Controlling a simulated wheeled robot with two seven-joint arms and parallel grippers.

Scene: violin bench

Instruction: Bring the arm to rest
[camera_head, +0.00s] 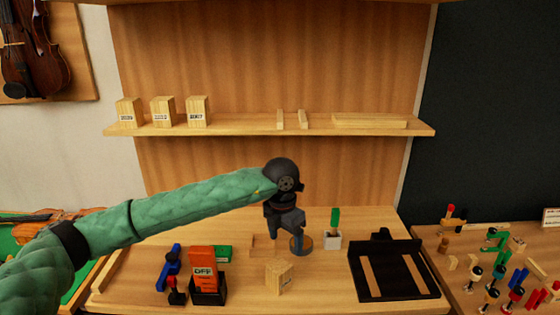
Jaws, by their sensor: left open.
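My left arm (170,209) comes in from the left and reaches out over the wooden bench (350,222). Its wrist bends down at a dark joint. My left gripper (299,243) points down over the middle of the bench and is open. A small round dark piece (301,246) shows just below it; I cannot tell whether they touch. My right gripper does not show.
A wooden block (279,276) stands in front of the gripper. An orange OFF box (203,268) in a black holder and a blue tool (169,268) are to the left. A white cup (332,240) with a green-handled item and a black tray (393,270) are to the right. A shelf (255,124) is behind.

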